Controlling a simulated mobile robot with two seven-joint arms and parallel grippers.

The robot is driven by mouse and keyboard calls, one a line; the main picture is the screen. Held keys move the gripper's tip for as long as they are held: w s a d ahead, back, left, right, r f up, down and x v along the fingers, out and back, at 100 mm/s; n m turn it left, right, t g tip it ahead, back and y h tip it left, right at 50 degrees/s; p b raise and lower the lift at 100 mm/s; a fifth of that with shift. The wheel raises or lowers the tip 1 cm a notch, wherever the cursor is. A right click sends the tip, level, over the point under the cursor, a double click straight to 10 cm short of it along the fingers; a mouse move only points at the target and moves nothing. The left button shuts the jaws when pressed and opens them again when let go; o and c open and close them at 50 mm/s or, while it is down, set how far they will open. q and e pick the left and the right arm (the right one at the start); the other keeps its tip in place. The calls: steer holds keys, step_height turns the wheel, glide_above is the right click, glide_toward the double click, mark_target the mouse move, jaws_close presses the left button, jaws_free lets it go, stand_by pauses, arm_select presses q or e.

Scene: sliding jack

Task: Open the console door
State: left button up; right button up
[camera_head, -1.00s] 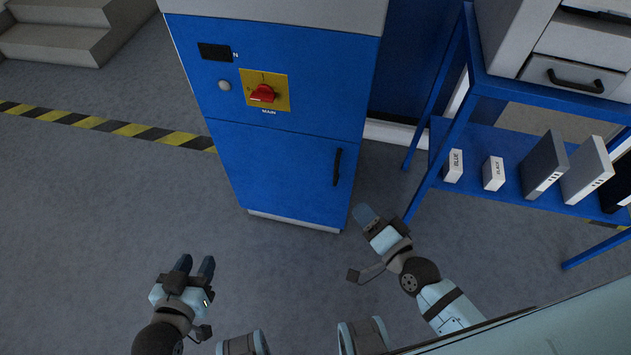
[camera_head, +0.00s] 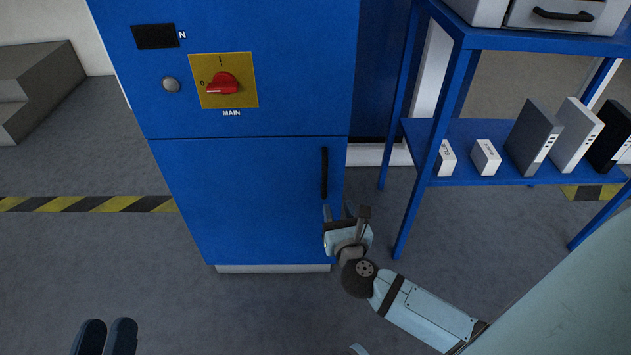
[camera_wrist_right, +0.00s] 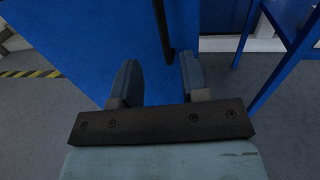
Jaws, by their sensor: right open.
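The blue console has a lower door (camera_head: 245,195) that is closed, with a dark vertical handle (camera_head: 324,173) at its right edge. My right gripper (camera_head: 338,212) is open, just below the handle's lower end in the head view. In the right wrist view the open fingers (camera_wrist_right: 158,82) point toward the console, and the handle (camera_wrist_right: 162,28) stands ahead between them. I cannot tell how far the fingertips are from it. My left gripper (camera_head: 106,335) shows only its fingertips at the bottom edge, side by side with a small gap; its opening is unclear.
Above the door are a red switch (camera_head: 222,84) on a yellow plate and a round knob (camera_head: 170,85). A blue shelf unit (camera_head: 455,90) with boxes stands close to the right.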

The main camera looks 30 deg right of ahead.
mark_target(325, 173)
arm_select(q)
steer(key=f+g+b, duration=0.1)
steer(key=f, duration=0.1)
steer(key=f+g+b, duration=0.1)
steer(key=f+b, duration=0.1)
steer(key=shift+d+f+m, duration=0.2)
steer(key=shift+f+m, duration=0.1)
steer(key=shift+f, duration=0.05)
arm_select(e)
steer(key=x, duration=1.3)
steer(key=shift+w+d, duration=0.15)
jaws_close()
